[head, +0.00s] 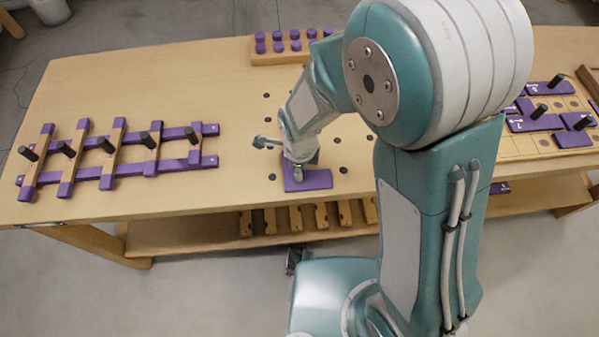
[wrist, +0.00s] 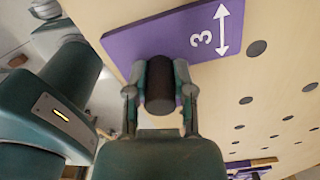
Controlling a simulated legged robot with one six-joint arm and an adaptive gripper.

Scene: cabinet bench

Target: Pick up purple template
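A flat purple template (head: 312,181) lies on the bench top near its front edge, below my arm in the head view. In the wrist view the purple template (wrist: 190,35) shows a white 3 and a double arrow, and its black knob (wrist: 160,95) stands between my fingers. My gripper (wrist: 160,72) has one finger against each side of the knob, with no clear gap. In the head view my gripper (head: 298,168) is just above the template, and the knob is mostly hidden there.
A purple-and-wood frame with black knobs (head: 108,170) lies at the left of the bench (head: 150,85). A rack of purple pegs (head: 290,50) stands at the back. Purple pieces (head: 535,122) with knobs lie on a board at the right. Holes dot the bench around the template.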

